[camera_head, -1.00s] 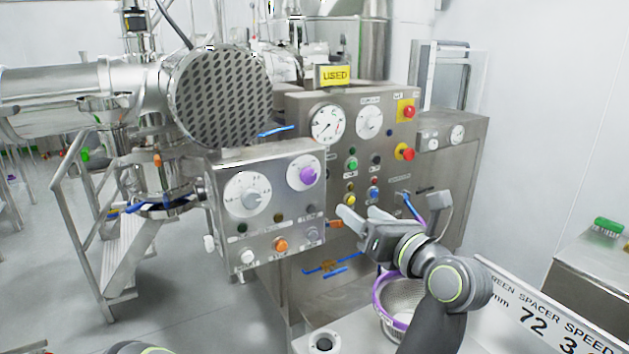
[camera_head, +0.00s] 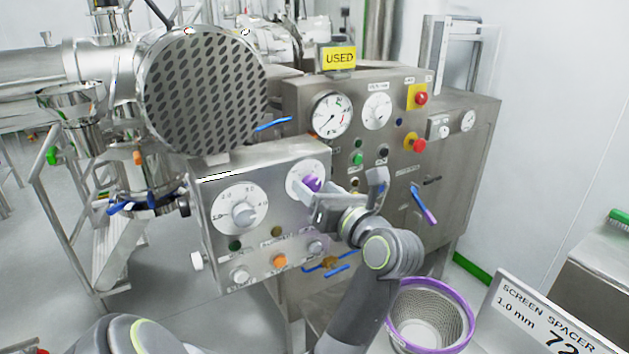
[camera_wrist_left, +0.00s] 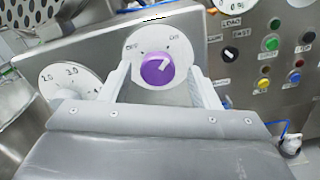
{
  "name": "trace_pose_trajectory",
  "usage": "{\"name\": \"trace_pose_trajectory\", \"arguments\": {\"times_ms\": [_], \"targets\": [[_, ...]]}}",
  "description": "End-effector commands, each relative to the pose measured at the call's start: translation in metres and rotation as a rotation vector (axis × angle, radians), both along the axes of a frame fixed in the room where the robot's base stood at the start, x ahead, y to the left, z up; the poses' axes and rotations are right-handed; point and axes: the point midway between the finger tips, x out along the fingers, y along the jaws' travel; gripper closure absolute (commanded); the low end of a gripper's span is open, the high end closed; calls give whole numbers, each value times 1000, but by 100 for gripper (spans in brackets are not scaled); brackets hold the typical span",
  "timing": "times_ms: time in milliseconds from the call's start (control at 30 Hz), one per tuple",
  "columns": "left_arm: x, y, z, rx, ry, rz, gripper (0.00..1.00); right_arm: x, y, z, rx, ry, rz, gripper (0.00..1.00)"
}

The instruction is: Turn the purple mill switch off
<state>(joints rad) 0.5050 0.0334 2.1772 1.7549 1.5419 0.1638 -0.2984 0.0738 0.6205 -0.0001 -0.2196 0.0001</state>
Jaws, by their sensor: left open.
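The purple mill switch (camera_head: 312,183) is a round knob on a white dial on the steel control box, partly hidden by my gripper in the head view. In the left wrist view the purple knob (camera_wrist_left: 157,70) shows whole; its white mark points right and slightly up, toward the right-hand dial label. My left gripper (camera_head: 314,193) is open, with one finger on either side of the knob and a visible gap at each side in the wrist view. Contact cannot be told. My right gripper is not in view.
A larger white dial with a grey knob (camera_head: 244,215) is left of the switch. Small buttons, one orange (camera_head: 280,261), sit below. A taller panel with red emergency buttons (camera_head: 419,145) stands behind. A purple-rimmed mesh basket (camera_head: 466,302) is at lower right.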

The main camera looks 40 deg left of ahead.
Motion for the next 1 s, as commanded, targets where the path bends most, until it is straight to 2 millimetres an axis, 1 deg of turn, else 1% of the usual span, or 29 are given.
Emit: {"name": "trace_pose_trajectory", "arguments": {"times_ms": [300, 333, 667, 867, 1000], "targets": [[-1, 1, 0, 0, 0, -1, 44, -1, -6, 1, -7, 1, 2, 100], [-1, 1, 0, 0, 0, -1, 45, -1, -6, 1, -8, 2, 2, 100], [-1, 1, 0, 0, 0, -1, 88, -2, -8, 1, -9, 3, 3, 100], [-1, 1, -1, -4, -11, -1, 89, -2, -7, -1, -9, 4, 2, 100], [-1, 1, -2, -15, -50, -1, 89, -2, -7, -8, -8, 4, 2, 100]]}}
